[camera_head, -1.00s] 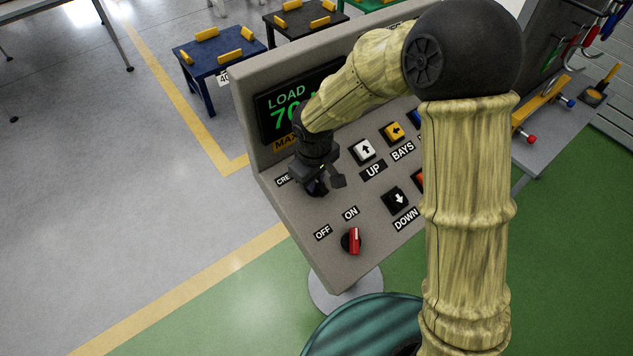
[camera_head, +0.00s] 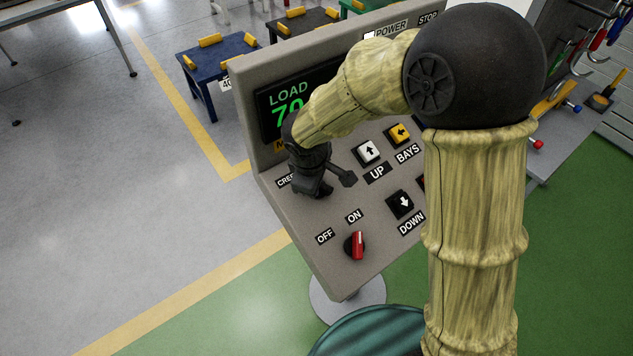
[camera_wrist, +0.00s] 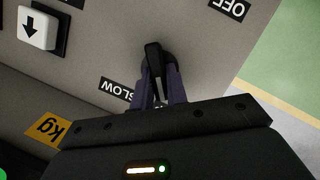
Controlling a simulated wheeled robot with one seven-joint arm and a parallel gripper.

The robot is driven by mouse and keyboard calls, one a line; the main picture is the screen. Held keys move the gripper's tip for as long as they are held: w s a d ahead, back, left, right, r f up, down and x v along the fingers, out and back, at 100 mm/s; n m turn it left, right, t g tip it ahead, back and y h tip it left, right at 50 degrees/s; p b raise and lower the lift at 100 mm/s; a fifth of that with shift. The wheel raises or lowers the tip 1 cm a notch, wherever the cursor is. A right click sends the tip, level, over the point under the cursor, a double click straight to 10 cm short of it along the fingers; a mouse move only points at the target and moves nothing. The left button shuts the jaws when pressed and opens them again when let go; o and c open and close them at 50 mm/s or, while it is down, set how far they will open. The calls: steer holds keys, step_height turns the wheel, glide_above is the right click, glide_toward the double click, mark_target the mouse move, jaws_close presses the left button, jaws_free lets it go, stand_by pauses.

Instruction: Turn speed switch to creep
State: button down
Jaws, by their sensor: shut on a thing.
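The speed switch (camera_wrist: 153,58) is a black rotary knob on the grey control panel. In the wrist view my gripper (camera_wrist: 160,80) has its two fingers closed about the knob's raised bar, which points roughly up and down the picture. A SLOW label (camera_wrist: 115,89) is beside it. In the head view my gripper (camera_head: 318,190) is down at the panel, just right of a partly covered label (camera_head: 286,181) reading CRE. The knob is hidden there behind the gripper.
A red switch (camera_head: 356,245) with OFF and ON labels is below on the panel. The white UP button (camera_head: 368,152), black DOWN button (camera_head: 400,204) and yellow BAYS button (camera_head: 398,134) are to the right. The LOAD display (camera_head: 288,100) is above, partly covered by my arm.

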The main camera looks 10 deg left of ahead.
steer(key=shift+r, duration=0.1)
steer(key=c, duration=1.4)
jaws_free()
steer(key=v, duration=1.7)
steer(key=shift+r, duration=0.15)
steer(key=s+d+f+m, duration=0.1)
steer(key=d+f+m, duration=0.3)
steer(key=d, duration=0.5)
steer(key=s+d+f+m, duration=0.1)
steer(key=d+f+m, duration=0.4)
steer(key=d+m, duration=0.2)
steer(key=d+f+m, duration=0.4)
steer(key=d+m, duration=0.1)
steer(key=d, duration=0.6)
steer(key=shift+s+d+f+m, duration=0.2)
steer(key=shift+s+m, duration=0.1)
steer(key=shift+s, duration=0.1)
